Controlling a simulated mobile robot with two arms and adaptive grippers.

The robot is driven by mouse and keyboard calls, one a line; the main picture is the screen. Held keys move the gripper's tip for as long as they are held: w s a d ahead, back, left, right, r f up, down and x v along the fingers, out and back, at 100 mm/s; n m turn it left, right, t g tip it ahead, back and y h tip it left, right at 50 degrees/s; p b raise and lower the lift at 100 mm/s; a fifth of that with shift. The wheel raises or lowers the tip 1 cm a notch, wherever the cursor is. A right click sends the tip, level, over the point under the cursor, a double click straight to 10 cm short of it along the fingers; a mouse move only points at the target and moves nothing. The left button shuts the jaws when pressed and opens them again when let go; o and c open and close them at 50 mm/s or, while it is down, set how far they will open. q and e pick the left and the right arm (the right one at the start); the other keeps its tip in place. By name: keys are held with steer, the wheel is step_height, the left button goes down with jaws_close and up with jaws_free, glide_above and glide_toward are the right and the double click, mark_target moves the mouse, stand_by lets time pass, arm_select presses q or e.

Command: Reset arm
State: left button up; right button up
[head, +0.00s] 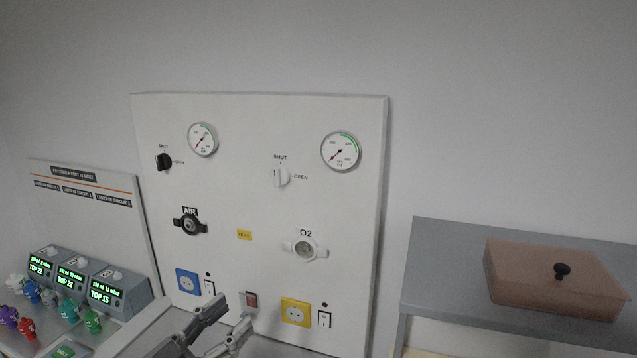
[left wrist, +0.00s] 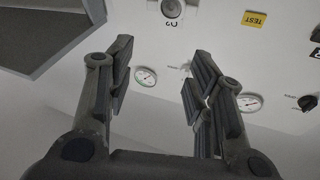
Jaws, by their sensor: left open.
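My left gripper (head: 233,308) is at the bottom of the head view, in front of the lower part of the white wall panel (head: 258,208). Its two fingers are apart. In the left wrist view the left gripper (left wrist: 162,80) is open with nothing between its fingers. The panel behind it appears upside down there, with a gauge (left wrist: 145,76) showing between the fingers. I cannot tell whether a fingertip touches the panel. My right gripper is not in view.
The panel carries a black knob (head: 163,161), a white knob (head: 282,177), an AIR outlet (head: 190,225) and an O2 outlet (head: 304,248). Lit boxes (head: 118,293) and coloured pieces (head: 69,311) stand at left. A grey shelf (head: 433,270) with a lidded brownish box (head: 535,275) is at right.

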arm_select(q)
steer(key=s+a+f+n+t+y, duration=0.1)
steer(key=a+f+n+t+y, duration=0.1)
steer(key=a+n+y, duration=0.45)
steer(key=s+a+f+n+t+y, duration=0.1)
steer(key=s+a+f+n+y, duration=0.15)
steer(key=a+n+y, duration=0.4)
steer(key=s+f+g+y, duration=0.4)
steer(key=s+f+g, duration=0.2)
steer(key=f, duration=0.5)
steer(key=s+d+f+m+g+h, duration=0.2)
steer(key=s+d+f+g, duration=0.25)
steer(key=s, duration=0.45)
steer(key=s+d+f+m+g+h, duration=0.2)
steer(key=s+d+f+m+g, duration=0.1)
steer(key=s+f+g, duration=0.4)
steer(key=s+f, duration=0.2)
steer(key=f, duration=1.1)
steer(key=s+f, duration=0.2)
steer(key=f, duration=1.1)
steer(key=s+a+f, duration=0.2)
steer(key=s+f, duration=1.3)
steer(key=s, duration=0.1)
steer(key=shift+s+a+f, duration=0.15)
steer(key=shift+s+f, duration=0.05)
steer(key=shift+f, duration=0.2)
